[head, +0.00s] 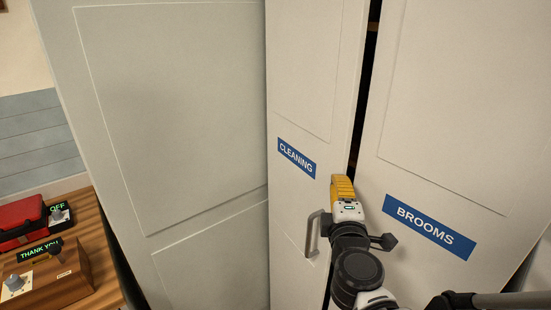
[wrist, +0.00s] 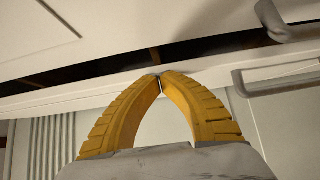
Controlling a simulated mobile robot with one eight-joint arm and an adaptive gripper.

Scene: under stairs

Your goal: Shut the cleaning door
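The cleaning door (head: 300,60) is a tall pale panel with a blue CLEANING label (head: 296,158) and a grey bar handle (head: 313,236). It stands ajar: its right edge shows, with a dark gap (head: 362,95) between it and the brooms door (head: 450,110). My yellow gripper (head: 342,180) is at the cleaning door's right edge, right of its handle. In the wrist view the fingertips (wrist: 160,77) meet, with nothing visible held, in front of the door edge beside the dark gap. Whether they touch the door I cannot tell. A handle (wrist: 242,84) shows right of the fingers.
A large pale panel (head: 170,100) stands left of the cleaning door. A wooden surface at the far left holds a red box (head: 20,218) and a wooden box (head: 60,275) with a THANK YOU sign. Another handle (wrist: 272,18) shows at the wrist view's top right.

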